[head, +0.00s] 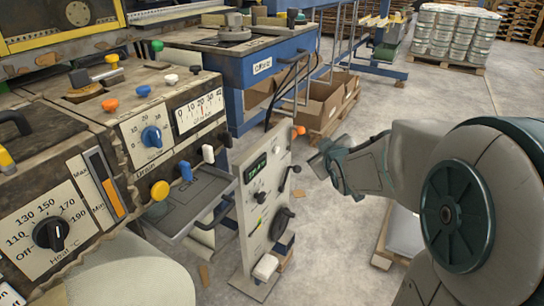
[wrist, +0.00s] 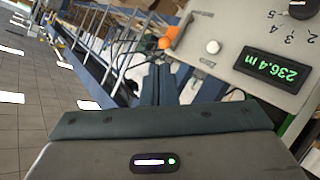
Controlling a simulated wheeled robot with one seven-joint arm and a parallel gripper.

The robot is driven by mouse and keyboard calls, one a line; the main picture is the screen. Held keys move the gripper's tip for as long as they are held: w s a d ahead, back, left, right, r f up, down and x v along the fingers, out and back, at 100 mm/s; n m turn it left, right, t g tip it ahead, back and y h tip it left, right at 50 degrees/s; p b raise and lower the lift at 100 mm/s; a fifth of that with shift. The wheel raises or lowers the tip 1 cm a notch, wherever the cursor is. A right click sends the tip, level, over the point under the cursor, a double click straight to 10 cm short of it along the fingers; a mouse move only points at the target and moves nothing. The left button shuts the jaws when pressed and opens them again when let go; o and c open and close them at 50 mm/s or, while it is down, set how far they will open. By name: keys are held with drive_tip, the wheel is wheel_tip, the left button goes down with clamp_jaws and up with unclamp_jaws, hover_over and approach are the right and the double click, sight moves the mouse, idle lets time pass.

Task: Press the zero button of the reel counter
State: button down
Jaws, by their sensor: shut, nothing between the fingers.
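The reel counter is the lit green display reading 236.4 m (wrist: 271,69), upside down in the wrist view, on a pale upright panel. In the head view the display (head: 256,167) is at the top of that panel. An orange knob (wrist: 174,32) is at the panel's edge, also seen in the head view (head: 299,131). My gripper (wrist: 159,84) is shut and empty, its fingers pointing toward the orange knob and white button, apart from both. In the head view my gripper (head: 322,157) is right of the panel.
The panel (head: 254,218) also carries knobs and black handles. To its left is a machine with a heat dial (head: 50,233) and coloured knobs. Cardboard boxes (head: 325,103) stand behind. Open floor (head: 335,235) lies right of the panel.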

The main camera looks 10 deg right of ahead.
sight(276, 150)
drive_tip(key=w+f+n+t+y+b, duration=0.3)
drive_tip(key=w+f+n+t+b, duration=0.1)
drive_tip(key=f+b, duration=0.5)
drive_tip(key=shift+w+f+n+t+b, duration=0.4)
drive_tip(key=shift+w+t+b, duration=0.2)
drive_tip(key=shift+w+b, duration=0.45)
drive_tip(key=shift+w+a, duration=0.2)
drive_tip(key=w+a, duration=0.5)
drive_tip(key=a, duration=0.2)
drive_tip(key=shift+w+a, duration=0.1)
drive_tip(key=shift+a, duration=0.05)
idle(1.1)
drive_tip(key=shift+w+a, duration=0.1)
drive_tip(key=shift+a, duration=0.05)
